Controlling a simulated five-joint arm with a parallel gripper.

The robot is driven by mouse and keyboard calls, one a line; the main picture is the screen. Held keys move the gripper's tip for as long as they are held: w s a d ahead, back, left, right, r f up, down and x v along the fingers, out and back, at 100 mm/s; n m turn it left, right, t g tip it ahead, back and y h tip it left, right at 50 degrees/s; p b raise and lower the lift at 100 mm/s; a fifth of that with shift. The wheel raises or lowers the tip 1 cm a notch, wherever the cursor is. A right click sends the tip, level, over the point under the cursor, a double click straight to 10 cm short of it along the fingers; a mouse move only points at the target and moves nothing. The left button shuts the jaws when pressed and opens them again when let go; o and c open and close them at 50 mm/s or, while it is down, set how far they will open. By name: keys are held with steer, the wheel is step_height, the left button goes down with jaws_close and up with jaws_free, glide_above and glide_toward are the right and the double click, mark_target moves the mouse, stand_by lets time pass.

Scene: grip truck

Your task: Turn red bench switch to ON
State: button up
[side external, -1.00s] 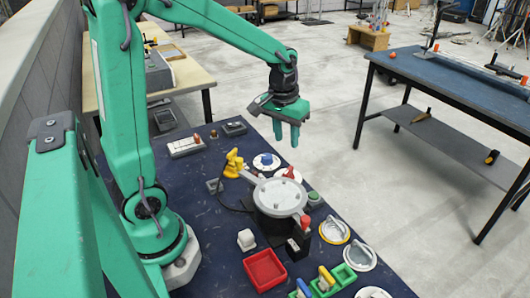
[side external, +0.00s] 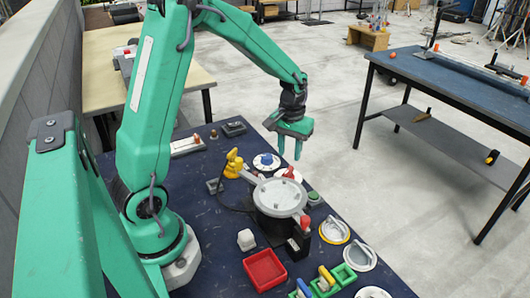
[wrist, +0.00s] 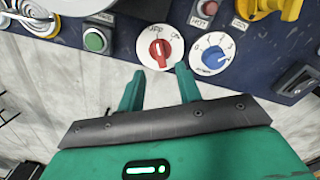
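The red bench switch (wrist: 160,48) is a red knob on a round white dial, at top centre in the wrist view. Its dial carries the marks OFF and ON, and a white line on the knob points up, toward OFF. In the side view the red switch (side external: 289,173) sits at the bench's far edge, behind the round grey plate. My gripper (side external: 289,157) hangs above and just beyond it, fingers pointing down. In the wrist view my gripper's fingers (wrist: 161,82) are apart and empty, with their tips just short of the dial.
A blue knob on a white dial (wrist: 212,54) lies close on the right of the red switch. A green button (wrist: 96,40) is to its left. A yellow part (side external: 232,163) and a round grey plate (side external: 280,197) stand nearby on the dark bench.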

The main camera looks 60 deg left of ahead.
mark_target(288, 170)
steer(key=shift+f, duration=3.25)
jaws_close()
